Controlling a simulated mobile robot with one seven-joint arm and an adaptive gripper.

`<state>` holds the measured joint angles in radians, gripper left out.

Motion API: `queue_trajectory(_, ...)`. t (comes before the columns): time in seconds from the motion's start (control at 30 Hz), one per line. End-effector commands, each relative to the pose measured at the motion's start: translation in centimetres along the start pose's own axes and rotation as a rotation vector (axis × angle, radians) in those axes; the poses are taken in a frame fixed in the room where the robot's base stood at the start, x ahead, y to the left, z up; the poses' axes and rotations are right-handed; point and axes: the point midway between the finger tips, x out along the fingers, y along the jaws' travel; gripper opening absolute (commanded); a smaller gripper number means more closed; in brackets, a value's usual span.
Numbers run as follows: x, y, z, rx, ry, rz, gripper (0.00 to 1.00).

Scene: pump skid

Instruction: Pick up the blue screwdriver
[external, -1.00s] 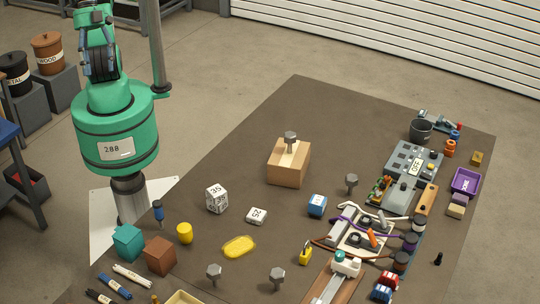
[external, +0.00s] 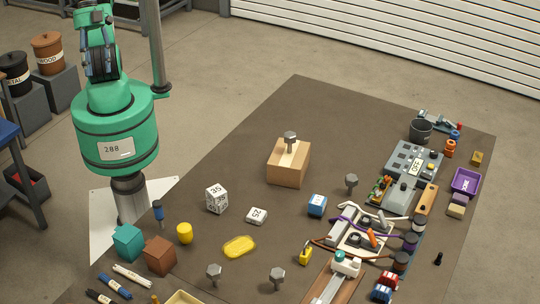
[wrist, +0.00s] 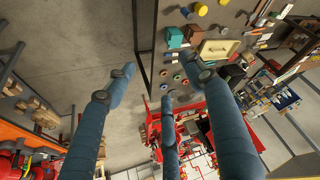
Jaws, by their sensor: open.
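The blue screwdriver (external: 158,210) stands upright near the table's left edge in the external view, its blue handle on top. It is close to the teal cube and the yellow cylinder. In the wrist view a small blue piece at the top, beside the yellow cylinder, looks like the screwdriver (wrist: 186,12). My gripper (external: 103,68) is raised high above the base, well away from the screwdriver and off the table. In the wrist view my gripper's blue fingers (wrist: 162,82) are spread wide with nothing between them.
A teal cube (external: 128,242), brown cube (external: 160,256) and yellow cylinder (external: 185,233) crowd the screwdriver. Several pens, including a blue one (external: 115,285), lie nearer the front. A white numbered die (external: 216,199) is to the right. The table's (external: 300,110) back left is clear.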

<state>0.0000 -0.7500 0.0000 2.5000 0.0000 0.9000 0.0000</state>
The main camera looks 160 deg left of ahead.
Motion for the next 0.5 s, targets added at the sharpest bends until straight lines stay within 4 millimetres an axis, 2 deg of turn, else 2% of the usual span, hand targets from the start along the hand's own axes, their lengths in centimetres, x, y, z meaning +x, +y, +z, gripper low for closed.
queue_trajectory(0.27, 0.9, -0.4, 0.3, 0.031, -0.029, -0.019, 0.54)
queue_trajectory(0.37, 2.4, -1.0, 0.8, 0.079, -0.076, -0.05, 0.54)
queue_trajectory(0.5, 5.4, -2.5, 1.8, 0.199, -0.18, -0.119, 0.54)
